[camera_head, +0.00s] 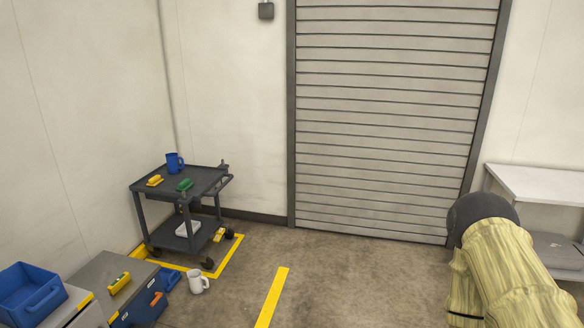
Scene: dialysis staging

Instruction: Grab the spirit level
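A small yellow block-like thing with green marks (119,283), which looks like the spirit level, lies on top of a grey-topped blue box (92,270) at the lower left. It is small in the picture, so I cannot be sure of it. Nothing touches it from above. My arm, in a pale yellow cover with a dark rounded part, shows at the lower right, far from the box. My gripper is not in view.
A dark cart (205,178) carries a blue mug (174,162), a yellow item (154,180) and a green item (184,185). A white mug (198,281) stands on the floor beside the box. A blue bin (28,291) is at far left, a white table (540,184) at right. Mid-floor is clear.

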